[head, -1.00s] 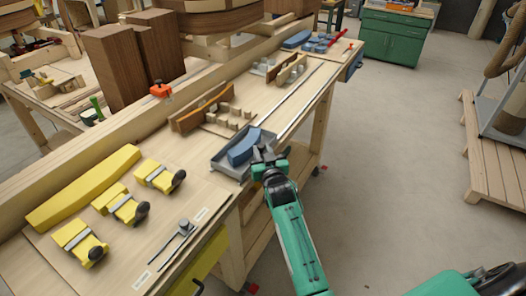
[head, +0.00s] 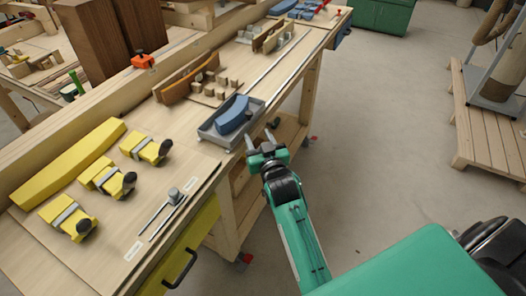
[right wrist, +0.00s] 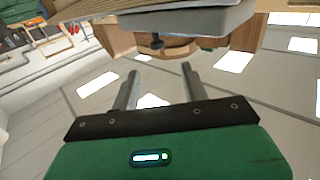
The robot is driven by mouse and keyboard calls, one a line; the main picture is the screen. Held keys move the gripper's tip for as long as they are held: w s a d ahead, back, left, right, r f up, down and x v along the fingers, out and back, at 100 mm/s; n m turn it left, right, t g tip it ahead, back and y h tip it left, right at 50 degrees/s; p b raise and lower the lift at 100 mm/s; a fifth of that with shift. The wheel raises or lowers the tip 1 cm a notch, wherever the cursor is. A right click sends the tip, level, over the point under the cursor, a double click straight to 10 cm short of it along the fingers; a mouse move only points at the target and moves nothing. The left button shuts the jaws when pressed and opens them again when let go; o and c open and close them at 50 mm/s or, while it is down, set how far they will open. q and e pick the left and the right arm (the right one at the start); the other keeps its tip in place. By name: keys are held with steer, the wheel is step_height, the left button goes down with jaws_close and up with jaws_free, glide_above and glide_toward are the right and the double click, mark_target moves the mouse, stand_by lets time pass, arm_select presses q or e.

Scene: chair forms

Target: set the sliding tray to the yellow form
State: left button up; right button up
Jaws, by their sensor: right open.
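The sliding tray (head: 206,134) is a shallow grey tray with a blue curved block (head: 232,114) in it, at the bench's front edge. The yellow form (head: 75,165) is a long curved yellow block at the bench's left rear, with several yellow clamp blocks in front of it. The tray stands to the right of these blocks, beside the wooden form. My right gripper (head: 260,136) is open and empty just off the tray's front right side. In the right wrist view, the tray's grey underside (right wrist: 190,22) and a dark knob (right wrist: 157,42) show beyond its spread fingers (right wrist: 160,72). My left gripper is not visible.
A brown wooden form (head: 187,80) with small blocks stands behind the tray. A metal rail (head: 290,72) runs along the bench to the right. A two-rod metal fitting (head: 165,211) lies front left. The floor (head: 385,140) right of the bench is clear.

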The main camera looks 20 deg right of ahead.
steer(key=shift+s+a+b, duration=0.15)
steer(key=shift+s+b, duration=0.05)
steer(key=shift+s, duration=0.9)
steer(key=shift+s+a+b, duration=0.15)
steer(key=shift+s, duration=0.9)
steer(key=shift+f, duration=0.1)
